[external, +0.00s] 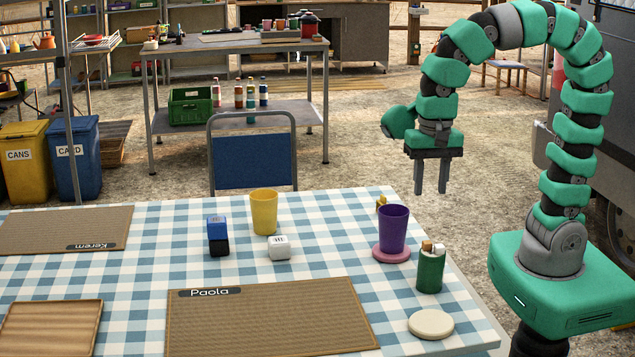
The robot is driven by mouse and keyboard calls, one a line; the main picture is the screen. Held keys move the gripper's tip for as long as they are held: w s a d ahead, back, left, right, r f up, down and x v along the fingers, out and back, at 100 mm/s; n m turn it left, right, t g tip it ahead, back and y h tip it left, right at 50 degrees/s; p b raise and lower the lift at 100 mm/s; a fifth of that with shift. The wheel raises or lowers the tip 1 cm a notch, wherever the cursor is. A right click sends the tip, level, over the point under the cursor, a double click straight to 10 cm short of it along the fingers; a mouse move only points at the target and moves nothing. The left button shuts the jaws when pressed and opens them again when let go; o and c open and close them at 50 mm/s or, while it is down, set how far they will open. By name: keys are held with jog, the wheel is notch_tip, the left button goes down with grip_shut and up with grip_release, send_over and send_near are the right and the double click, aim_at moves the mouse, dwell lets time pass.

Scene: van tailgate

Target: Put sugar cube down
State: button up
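My gripper (432,190) hangs pointing down above the ground just beyond the table's far right edge. Its two fingers are apart with nothing visible between them. A white cube (279,247) with a dark mark sits on the checked tablecloth, in front of the yellow cup (264,213). It is the only white cube I see, but I cannot tell whether it is the sugar cube. My gripper is well to the right of it and apart from it. No cube shows in the gripper.
A blue block (217,224) stands on a black block (218,246). A purple cup (393,230) stands on a pink coaster (391,254), near a green holder (430,271) and a cream disc (431,324). A small yellow item (381,202) is near the far edge. Paola's mat (270,320) lies in front.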

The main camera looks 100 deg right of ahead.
jog(key=w+r+n+t, duration=0.4)
jog(key=w+r+n, duration=0.1)
jog(key=r, duration=0.4)
jog(key=w+r+n+t, duration=0.4)
jog(key=w+r, duration=0.1)
jog(key=r, duration=0.3)
notch_tip(320, 180, up, 22)
jog(key=d+n+t, duration=0.2)
jog(key=n+t, duration=0.5)
jog(key=n, duration=0.1)
jog(key=shift+n, duration=0.4)
jog(key=shift+r, duration=0.1)
notch_tip(320, 180, up, 5)
jog(key=p, duration=0.5)
